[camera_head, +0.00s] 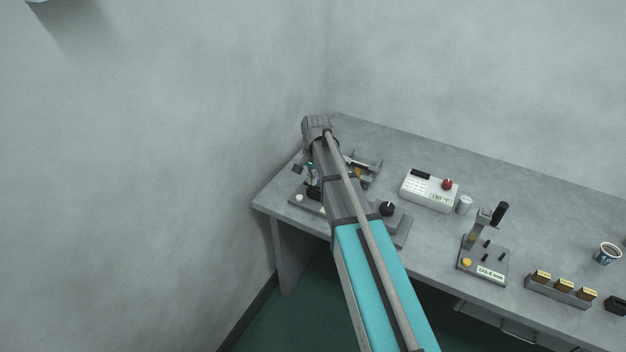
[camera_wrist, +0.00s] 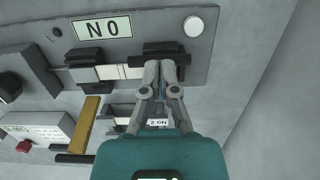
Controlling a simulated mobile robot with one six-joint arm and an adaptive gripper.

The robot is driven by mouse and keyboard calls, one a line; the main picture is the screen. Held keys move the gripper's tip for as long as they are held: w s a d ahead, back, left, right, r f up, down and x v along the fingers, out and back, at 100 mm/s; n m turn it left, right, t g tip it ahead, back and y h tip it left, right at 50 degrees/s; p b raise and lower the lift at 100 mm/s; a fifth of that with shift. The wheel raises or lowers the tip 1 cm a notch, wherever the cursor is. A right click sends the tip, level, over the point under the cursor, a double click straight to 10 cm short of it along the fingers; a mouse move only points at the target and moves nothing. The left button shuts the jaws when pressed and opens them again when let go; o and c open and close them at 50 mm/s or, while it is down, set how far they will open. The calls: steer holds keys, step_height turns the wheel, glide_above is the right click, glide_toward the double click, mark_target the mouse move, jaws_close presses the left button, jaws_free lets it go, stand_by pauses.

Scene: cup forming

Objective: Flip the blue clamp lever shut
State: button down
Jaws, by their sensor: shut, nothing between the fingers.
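In the wrist view my gripper (camera_wrist: 166,68) is shut and empty. Its fingertips are at a black block on the grey fixture plate (camera_wrist: 205,62); I cannot tell whether they touch it. A small bluish patch (camera_wrist: 172,93) shows between the finger links. It may be part of the blue clamp lever, but most of it is hidden and I cannot tell its position. The plate carries a label (camera_wrist: 102,29), a white button (camera_wrist: 194,26) and black clamp blocks (camera_wrist: 83,57). In the head view my arm covers much of the fixture (camera_head: 306,203) and hides the fingertips.
The fixture stands at the left end of the grey table (camera_head: 265,203), near the wall. A white control box (camera_head: 428,192) with a red knob, a gauge stand (camera_head: 482,262), a block rack (camera_head: 560,291) and a cup (camera_head: 607,253) stand to the right. A yellow bar (camera_wrist: 82,122) is near my gripper.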

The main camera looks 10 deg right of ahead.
steer(key=shift+s+a+f+t+h+b, duration=0.2)
steer(key=shift+s+f+t+h+b, duration=0.2)
steer(key=shift+f+b, duration=0.1)
steer(key=shift+s+a+f+t+h+b, duration=0.2)
steer(key=shift+s+f+t+h+b, duration=0.1)
steer(key=shift+f+t+b, duration=0.15)
steer(key=shift+a+f+b, duration=0.15)
steer(key=shift+f+b, duration=0.45)
steer(key=shift+r, duration=0.25)
steer(key=shift+r+p, duration=0.6)
steer(key=shift+p, duration=0.25)
steer(key=shift+r, duration=0.2)
step_height(320, 180, up, 13)
steer(key=s+a+p, duration=0.1)
steer(key=s+p, duration=0.1)
steer(key=p, duration=1.1)
steer(key=shift+a+r+p, duration=0.15)
steer(key=shift+a+p, duration=0.2)
steer(key=shift+a, duration=0.05)
